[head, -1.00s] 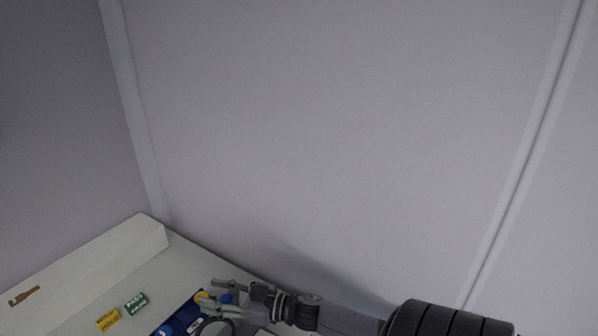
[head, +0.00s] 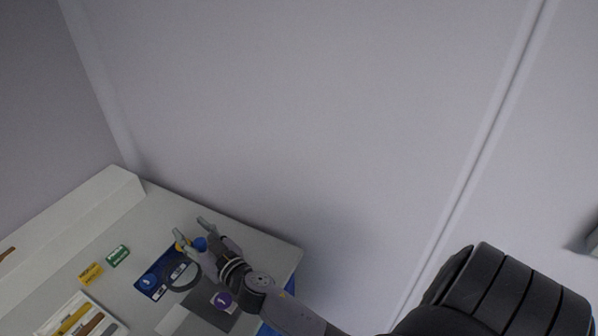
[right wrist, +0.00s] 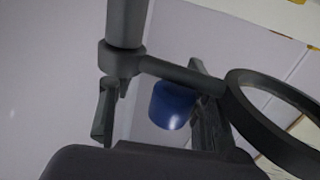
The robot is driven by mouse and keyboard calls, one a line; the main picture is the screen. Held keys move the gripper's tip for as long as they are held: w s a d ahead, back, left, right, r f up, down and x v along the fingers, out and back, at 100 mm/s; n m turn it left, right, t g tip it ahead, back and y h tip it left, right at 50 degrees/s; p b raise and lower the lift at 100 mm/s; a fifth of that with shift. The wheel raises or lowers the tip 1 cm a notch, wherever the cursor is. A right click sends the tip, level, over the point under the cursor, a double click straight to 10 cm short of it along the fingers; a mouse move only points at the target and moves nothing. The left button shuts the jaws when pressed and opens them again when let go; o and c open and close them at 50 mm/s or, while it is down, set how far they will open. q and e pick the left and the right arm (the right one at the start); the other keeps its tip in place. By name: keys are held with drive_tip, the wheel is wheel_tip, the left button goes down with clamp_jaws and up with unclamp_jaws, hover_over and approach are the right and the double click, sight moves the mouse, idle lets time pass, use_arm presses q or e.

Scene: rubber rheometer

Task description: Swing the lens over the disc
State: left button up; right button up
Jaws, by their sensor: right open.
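The lens is a dark ring (head: 184,277) above a dark blue mat (head: 150,290) on the table. In the right wrist view the lens ring (right wrist: 232,95) is at the right, on a dark bar (right wrist: 175,72) that runs to an upright post (right wrist: 126,25). My right gripper (head: 192,230) is open, just beyond the ring in the head view. In the right wrist view a blue knob-like piece (right wrist: 171,106) shows between its fingers, with the bar crossing in front. I cannot tell whether they touch. I cannot single out the disc. My left gripper is out of view.
A green box (head: 117,256) and a yellow box (head: 90,273) lie left of the mat. A white tray (head: 52,322) with long tools is at the lower left.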

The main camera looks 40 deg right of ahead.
drive_tip(key=s+d+b, duration=0.2)
drive_tip(key=s+b, duration=0.3)
drive_tip(key=s, duration=1.2)
drive_tip(key=s+d+f+m+g+h, duration=0.2)
drive_tip(key=d+f+g+h, duration=0.25)
drive_tip(key=f, duration=0.35)
drive_tip(key=s+f+n+g+y, duration=0.1)
drive_tip(key=s+f+g, duration=0.2)
drive_tip(key=f, duration=0.5)
drive_tip(key=s+a+f+g+y, duration=0.1)
drive_tip(key=s+f+g, duration=0.2)
drive_tip(key=f, duration=0.5)
drive_tip(key=shift+s+f+n+g, duration=0.2)
drive_tip(key=shift+s+n+g, duration=0.15)
drive_tip(key=shift+g, duration=0.3)
drive_tip(key=shift+a, duration=0.1)
drive_tip(key=shift+c, duration=0.3)
